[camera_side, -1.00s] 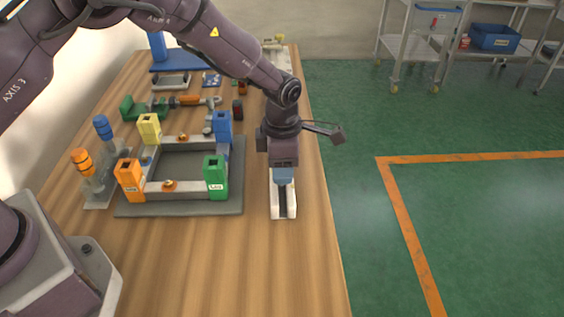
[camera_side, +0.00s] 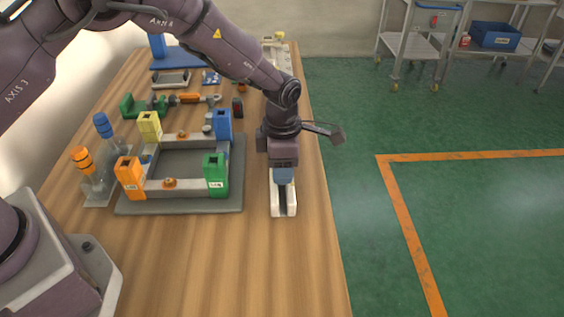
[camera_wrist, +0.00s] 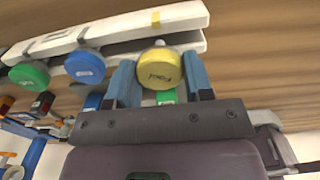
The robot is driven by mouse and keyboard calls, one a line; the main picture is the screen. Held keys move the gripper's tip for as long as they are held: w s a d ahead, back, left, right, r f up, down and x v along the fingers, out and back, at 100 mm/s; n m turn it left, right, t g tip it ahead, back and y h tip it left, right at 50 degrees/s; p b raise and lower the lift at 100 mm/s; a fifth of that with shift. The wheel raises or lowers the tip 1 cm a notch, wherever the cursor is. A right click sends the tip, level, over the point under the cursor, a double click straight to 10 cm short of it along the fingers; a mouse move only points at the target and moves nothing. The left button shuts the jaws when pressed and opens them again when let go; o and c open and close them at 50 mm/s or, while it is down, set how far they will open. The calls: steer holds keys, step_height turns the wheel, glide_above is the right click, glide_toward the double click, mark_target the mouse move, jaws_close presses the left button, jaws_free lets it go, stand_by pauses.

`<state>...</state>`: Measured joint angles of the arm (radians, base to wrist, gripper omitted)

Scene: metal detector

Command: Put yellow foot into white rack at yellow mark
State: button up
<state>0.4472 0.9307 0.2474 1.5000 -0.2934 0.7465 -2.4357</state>
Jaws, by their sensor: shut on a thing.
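The yellow foot (camera_wrist: 160,70) is a round cap with lettering, between the two blue fingers of my gripper (camera_wrist: 160,82) in the wrist view. My gripper is shut on it. The white rack (camera_wrist: 115,35) is a long pale channel just beyond the foot, with a yellow mark (camera_wrist: 155,18) on its rail. In the side view my gripper (camera_side: 284,180) points down at the rack (camera_side: 291,204), near the table's right edge. My gripper hides the foot there. I cannot tell whether the foot sits in the channel or just above it.
A blue foot (camera_wrist: 85,67) and a green foot (camera_wrist: 29,76) are in line at the rack. Left of the rack, a frame with yellow, blue, orange and green posts stands on a grey plate (camera_side: 190,207). The table front is clear.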

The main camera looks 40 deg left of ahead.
steer(key=shift+f, duration=0.3)
steer(key=shift+f, duration=0.6)
steer(key=shift+f, duration=0.15)
stand_by(0.5)
steer(key=o, duration=1.2)
steer(key=shift+c, duration=0.2)
steer(key=shift+r, duration=3.75)
